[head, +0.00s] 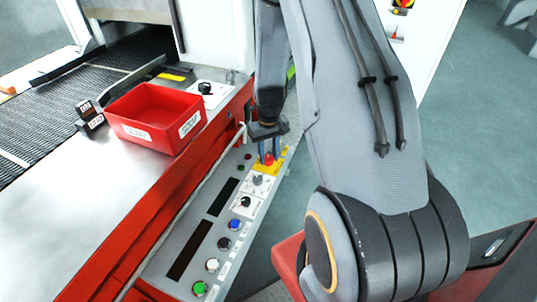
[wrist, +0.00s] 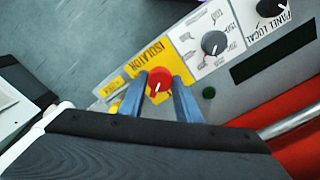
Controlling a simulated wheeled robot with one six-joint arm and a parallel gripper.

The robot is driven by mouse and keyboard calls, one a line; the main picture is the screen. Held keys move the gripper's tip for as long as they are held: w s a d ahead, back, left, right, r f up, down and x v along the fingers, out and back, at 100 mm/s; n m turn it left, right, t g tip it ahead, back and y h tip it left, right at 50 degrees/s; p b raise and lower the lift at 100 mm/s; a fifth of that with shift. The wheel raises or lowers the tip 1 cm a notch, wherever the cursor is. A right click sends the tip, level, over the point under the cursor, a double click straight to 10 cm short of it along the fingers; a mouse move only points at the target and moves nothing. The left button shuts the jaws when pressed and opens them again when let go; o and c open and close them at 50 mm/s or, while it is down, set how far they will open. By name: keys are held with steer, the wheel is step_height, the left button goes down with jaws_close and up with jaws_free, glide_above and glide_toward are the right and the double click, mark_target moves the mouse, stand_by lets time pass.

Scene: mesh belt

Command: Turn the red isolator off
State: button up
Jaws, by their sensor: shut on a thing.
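The red isolator (wrist: 159,80) is a round red knob with a white pointer mark, on a yellow plate (wrist: 147,56) marked ISOLATOR. It also shows in the head view (head: 268,159), at the far end of the sloping grey control panel (head: 215,215). My gripper (wrist: 160,95) has its two blue fingers on either side of the red knob and is shut on it. The pointer points down toward my wrist in the wrist view. My gripper also shows from above in the head view (head: 268,148). The lower edge of the plate is hidden behind my wrist.
Several coloured buttons, such as a green one (head: 199,288), line the panel. A red bin (head: 155,115) stands on the metal table beside the mesh belt (head: 50,110).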

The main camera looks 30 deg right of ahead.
mark_target(269, 158)
steer(key=n, duration=0.5)
steer(key=shift+n, duration=0.3)
steer(key=n, duration=0.5)
steer(key=shift+p, duration=0.4)
steer(key=shift+n, duration=0.3)
steer(key=o, duration=1.1)
steer(key=shift+c, duration=0.2)
steer(key=shift+r, duration=0.1)
steer(key=shift+r+b, duration=0.8)
steer(key=shift+r, duration=3.05)
